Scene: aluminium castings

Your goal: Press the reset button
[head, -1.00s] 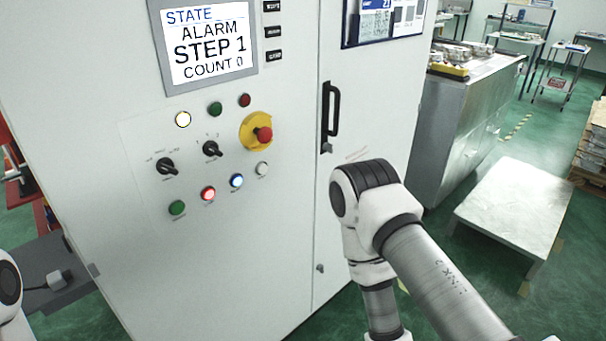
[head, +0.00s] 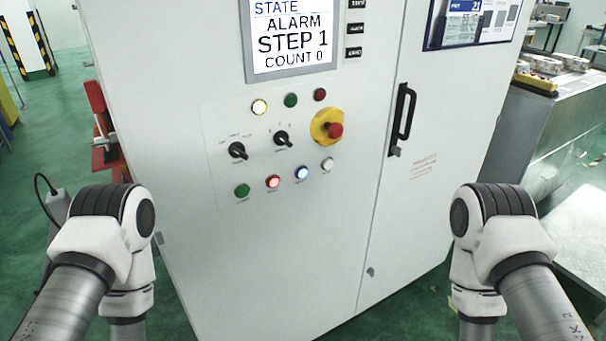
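The control panel on the white cabinet (head: 290,240) faces me. Its lower row holds a green button (head: 242,191), a red lit button (head: 273,182), a blue lit button (head: 302,173) and a white button (head: 327,164). Their labels are too small to read, so I cannot tell by text which is reset. The screen (head: 291,37) reads STATE, ALARM, STEP 1, COUNT 0. Links of both my arms show at the lower left and lower right, in front of the cabinet. Neither gripper is in view.
A yellow-backed red emergency stop (head: 334,130) sits right of two black selector switches. Above them are a yellow-white lit lamp (head: 259,107), a green one and a red one. A black door handle (head: 402,115) sticks out at right. A metal table (head: 555,125) stands beyond.

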